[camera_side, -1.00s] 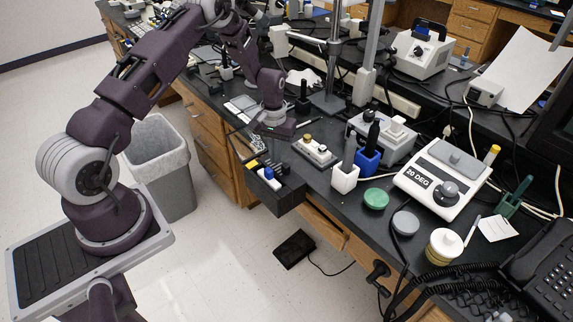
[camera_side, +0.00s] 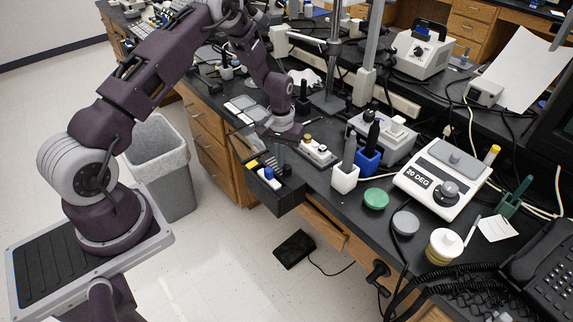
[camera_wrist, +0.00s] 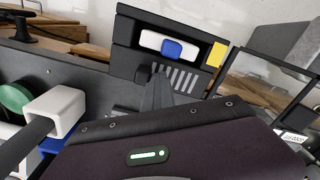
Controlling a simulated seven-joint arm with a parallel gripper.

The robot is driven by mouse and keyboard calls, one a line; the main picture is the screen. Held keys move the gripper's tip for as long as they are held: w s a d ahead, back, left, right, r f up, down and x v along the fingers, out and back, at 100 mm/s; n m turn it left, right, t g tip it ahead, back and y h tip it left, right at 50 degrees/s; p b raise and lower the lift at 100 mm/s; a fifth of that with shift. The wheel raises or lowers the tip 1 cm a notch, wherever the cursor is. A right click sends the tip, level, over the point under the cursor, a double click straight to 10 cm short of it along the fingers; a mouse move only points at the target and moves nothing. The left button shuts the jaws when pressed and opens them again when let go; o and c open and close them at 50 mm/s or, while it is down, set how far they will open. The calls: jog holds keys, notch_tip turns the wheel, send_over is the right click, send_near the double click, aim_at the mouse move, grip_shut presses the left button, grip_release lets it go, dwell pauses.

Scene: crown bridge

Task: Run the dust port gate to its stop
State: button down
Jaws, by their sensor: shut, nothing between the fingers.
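A black box (camera_side: 275,198) is fixed at the bench's front edge. On it a white slot plate carries a blue slider knob (camera_side: 269,173), which looks like the dust port gate. My gripper (camera_side: 281,153) is at the box's back side. In the wrist view its shut, empty fingers (camera_wrist: 155,84) reach over the grille, short of the knob. I cannot tell whether they touch anything.
A clear black-framed panel (camera_wrist: 264,84) stands beside the box.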

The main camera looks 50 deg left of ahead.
aim_at(290, 168)
jog(key=shift+d, duration=1.85)
jog(key=shift+a, duration=0.75)
jog(key=shift+r, duration=3.5)
